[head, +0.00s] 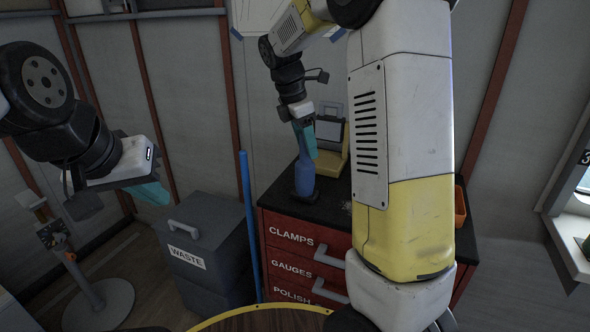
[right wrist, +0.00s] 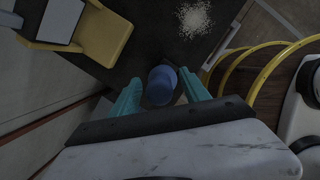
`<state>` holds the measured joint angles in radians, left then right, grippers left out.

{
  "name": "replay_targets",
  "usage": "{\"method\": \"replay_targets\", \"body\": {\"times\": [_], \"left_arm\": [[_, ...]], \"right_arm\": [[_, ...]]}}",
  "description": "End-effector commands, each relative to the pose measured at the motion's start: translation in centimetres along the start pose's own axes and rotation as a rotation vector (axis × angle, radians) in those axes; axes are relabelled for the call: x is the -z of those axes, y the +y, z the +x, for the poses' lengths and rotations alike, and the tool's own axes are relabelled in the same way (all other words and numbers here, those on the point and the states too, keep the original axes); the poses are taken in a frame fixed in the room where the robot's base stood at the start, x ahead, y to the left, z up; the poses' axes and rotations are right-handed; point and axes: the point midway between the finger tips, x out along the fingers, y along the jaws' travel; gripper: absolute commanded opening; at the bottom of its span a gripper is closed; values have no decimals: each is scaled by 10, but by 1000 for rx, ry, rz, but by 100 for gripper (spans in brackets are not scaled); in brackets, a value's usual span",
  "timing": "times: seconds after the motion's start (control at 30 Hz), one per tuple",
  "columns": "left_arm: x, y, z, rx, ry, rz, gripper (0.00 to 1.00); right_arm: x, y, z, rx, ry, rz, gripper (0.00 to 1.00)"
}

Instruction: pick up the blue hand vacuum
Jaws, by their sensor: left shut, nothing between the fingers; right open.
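The blue hand vacuum (head: 304,180) stands upright on the dark top of the red drawer cabinet, near its left end. My right gripper (head: 306,140) reaches down over it with its teal fingers apart. In the right wrist view the vacuum's rounded blue top (right wrist: 161,84) lies between the two open fingers of my right gripper (right wrist: 162,79). I cannot tell whether the fingers touch it. Its lower part is hidden in that view. My left gripper (head: 152,192) is shut and empty at the left, well away from the vacuum.
A yellow stand with a grey panel (head: 333,135) is behind the vacuum. A pale speckled patch (right wrist: 194,18) lies on the cabinet top (right wrist: 135,55). An orange bin (head: 460,206) sits at right. A grey waste bin (head: 211,240) and a blue pole (head: 249,225) stand left of the cabinet.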

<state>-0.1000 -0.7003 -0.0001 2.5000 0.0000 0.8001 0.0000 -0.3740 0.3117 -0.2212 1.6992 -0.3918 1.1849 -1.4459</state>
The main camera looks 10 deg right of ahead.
Motion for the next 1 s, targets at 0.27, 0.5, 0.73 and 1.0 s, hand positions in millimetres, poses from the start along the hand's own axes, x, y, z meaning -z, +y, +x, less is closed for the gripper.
{"method": "replay_targets", "body": {"times": [0.27,0.5,0.73,1.0], "left_arm": [[0,0,0,0,0,0,0],[0,0,0,0,0,0,0],[0,0,0,0,0,0,0],[0,0,0,0,0,0,0]], "right_arm": [[0,0,23,-1,0,0,54],[0,0,23,-1,0,0,40],[0,0,23,-1,0,0,0],[0,0,22,-3,0,1,0]]}}
